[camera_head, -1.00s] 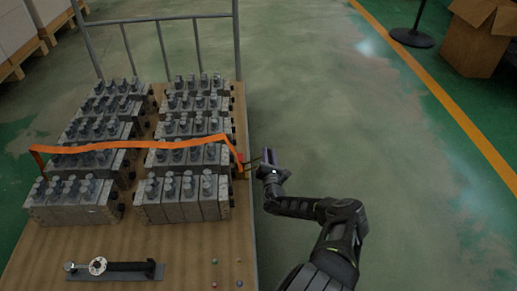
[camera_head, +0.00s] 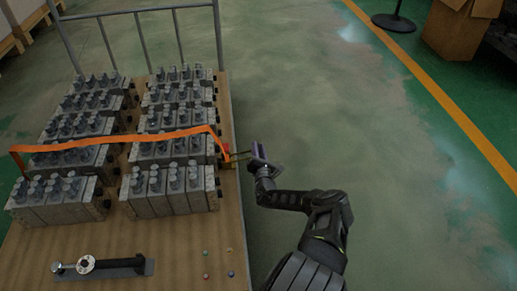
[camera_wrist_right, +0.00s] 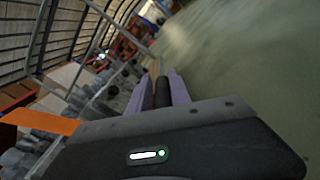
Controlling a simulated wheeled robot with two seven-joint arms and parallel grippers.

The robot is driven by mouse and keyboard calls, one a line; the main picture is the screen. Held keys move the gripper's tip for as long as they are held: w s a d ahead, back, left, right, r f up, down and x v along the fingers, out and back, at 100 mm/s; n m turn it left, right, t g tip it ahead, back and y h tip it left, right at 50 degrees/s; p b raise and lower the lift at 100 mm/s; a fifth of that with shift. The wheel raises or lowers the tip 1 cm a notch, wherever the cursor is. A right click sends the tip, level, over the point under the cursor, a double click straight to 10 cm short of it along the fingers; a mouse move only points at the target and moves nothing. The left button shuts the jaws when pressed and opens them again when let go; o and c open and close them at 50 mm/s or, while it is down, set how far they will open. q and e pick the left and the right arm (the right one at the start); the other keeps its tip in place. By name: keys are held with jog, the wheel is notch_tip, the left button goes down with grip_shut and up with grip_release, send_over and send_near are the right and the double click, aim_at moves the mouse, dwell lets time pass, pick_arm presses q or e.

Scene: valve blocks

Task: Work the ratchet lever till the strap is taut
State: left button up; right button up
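An orange strap (camera_head: 120,138) runs across the rows of grey valve blocks (camera_head: 165,190) and bends down at the cart's right edge. The ratchet (camera_head: 226,153) sits there, small, with its lever (camera_head: 240,156) pointing out to the right. My right gripper (camera_head: 258,151) is at the lever's outer end, beyond the cart edge. In the right wrist view, its two purple fingers (camera_wrist_right: 160,92) lie on both sides of a dark round grip, closed on it. The strap also shows in that view (camera_wrist_right: 38,121). My left gripper is not in view.
The wooden cart deck (camera_head: 180,245) carries a dark tool (camera_head: 105,267) and several small coloured balls at the front. A metal rail (camera_head: 140,13) stands at the back. A cardboard box (camera_head: 460,28) and a black stand base (camera_head: 393,22) are far right. The floor right of the cart is clear.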

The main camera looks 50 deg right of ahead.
jog(key=o, duration=0.3)
jog(key=shift+s+a+p, duration=0.3)
jog(key=shift+p, duration=0.05)
jog(key=p+v, duration=0.3)
jog(key=v, duration=0.4)
jog(key=shift+a, duration=0.1)
